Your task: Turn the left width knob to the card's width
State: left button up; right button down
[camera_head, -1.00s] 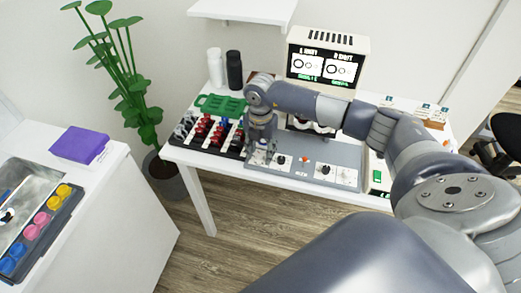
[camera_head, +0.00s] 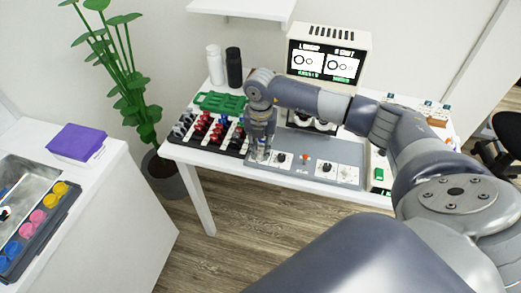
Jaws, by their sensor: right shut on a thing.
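The control panel (camera_head: 304,145) is a grey plate on the white table below a cream display unit. A white plate at its left end bears a black knob (camera_head: 281,157). My right gripper (camera_head: 261,153) points down at the left part of that plate, just left of this black knob. It is shut on a knob there, which the fingers hide; its label cannot be read. The screen (camera_head: 324,63) shows two white panels with dark rings and small green text below, too small to read. My left gripper is out of view.
A red knob (camera_head: 305,158) and another black knob (camera_head: 326,167) lie further right on the panel. A dark rack (camera_head: 235,146) of red and grey pieces stands close left of my gripper, with a green tray (camera_head: 220,102) behind it. Small cards (camera_head: 427,104) stand at the back right.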

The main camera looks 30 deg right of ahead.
jog(key=shift+n+b, duration=0.7)
jog(key=shift+n, duration=0.8)
jog(key=c, duration=1.4)
grip_release()
